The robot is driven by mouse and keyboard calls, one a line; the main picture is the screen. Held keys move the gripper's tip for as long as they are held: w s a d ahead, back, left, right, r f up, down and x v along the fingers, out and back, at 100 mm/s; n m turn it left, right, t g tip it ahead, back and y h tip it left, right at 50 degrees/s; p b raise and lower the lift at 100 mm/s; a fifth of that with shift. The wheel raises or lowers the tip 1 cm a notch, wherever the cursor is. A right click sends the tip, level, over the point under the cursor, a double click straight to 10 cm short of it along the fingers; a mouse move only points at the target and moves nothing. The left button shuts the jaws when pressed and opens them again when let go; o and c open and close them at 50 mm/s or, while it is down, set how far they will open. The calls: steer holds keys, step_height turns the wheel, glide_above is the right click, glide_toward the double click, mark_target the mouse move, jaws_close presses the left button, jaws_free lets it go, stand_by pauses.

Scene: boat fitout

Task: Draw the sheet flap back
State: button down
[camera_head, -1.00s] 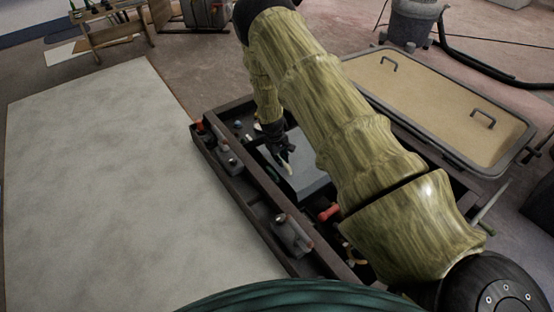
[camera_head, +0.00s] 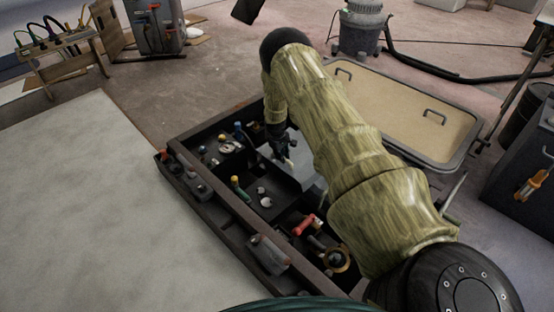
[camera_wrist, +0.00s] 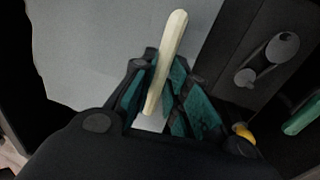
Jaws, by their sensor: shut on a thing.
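The sheet flap (camera_head: 300,172) is a flat grey panel over part of the dark open tray (camera_head: 228,207), under my forearm. Part of it is hidden by my arm. In the wrist view the grey flap (camera_wrist: 110,35) fills the upper left. A pale, stick-like tab (camera_wrist: 172,45) stands between my fingers. My gripper (camera_head: 284,156) is at the flap, shut on the pale tab; it also shows in the wrist view (camera_wrist: 158,95). Beside the flap, two round grey discs (camera_head: 265,196) and a green-handled tool (camera_head: 240,187) lie uncovered in the tray.
A red-handled part (camera_head: 304,225) and a brass ring (camera_head: 337,259) lie nearer in the tray. A large pale board (camera_head: 80,210) is at left. A tan panel with handles (camera_head: 410,110) lies behind my arm. A shop vacuum (camera_head: 360,28) stands farther back.

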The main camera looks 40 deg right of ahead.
steer(key=shift+d, duration=0.1)
steer(key=c, duration=1.4)
jaws_free()
steer(key=r, duration=0.4)
steer(key=a+r, duration=0.1)
steer(key=r, duration=0.2)
steer(key=a+r, duration=0.1)
steer(key=r, duration=0.3)
steer(key=shift+s+a+r, duration=0.1)
steer(key=shift+a+r, duration=0.1)
steer(key=shift+r, duration=0.15)
steer(key=shift+r, duration=0.1)
